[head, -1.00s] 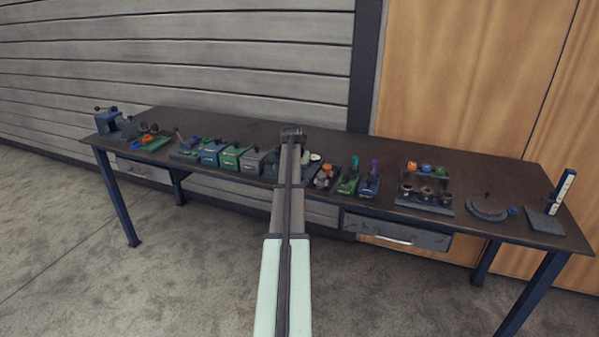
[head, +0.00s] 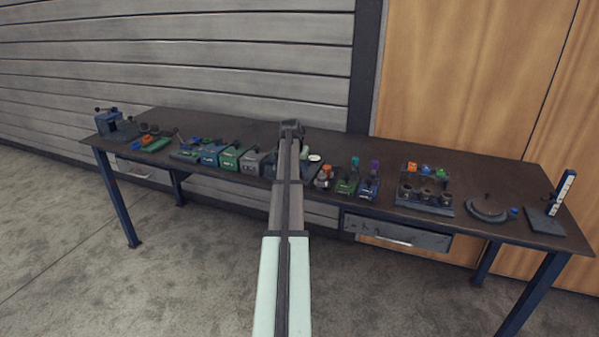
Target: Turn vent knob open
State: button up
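My arm reaches away from the camera over the middle of a long dark workbench (head: 345,145). My gripper (head: 291,129) is at its far end, above the bench top, seen from behind. Its fingers are not distinguishable, so I cannot see whether it is open or holds anything. Under and beside the arm is a dark fixture (head: 313,169) with a small pale round part (head: 315,158) on its right. My arm hides much of this fixture. I cannot pick out the vent knob or the flanged pipe with certainty.
Left of the arm stand a grey box (head: 251,161), a green box (head: 230,158) and a blue vise-like block (head: 108,121). The back strip is mostly clear.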

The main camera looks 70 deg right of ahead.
jog(key=v, duration=1)
jog(key=shift+a+r, duration=0.2)
jog(key=shift+r, duration=0.1)
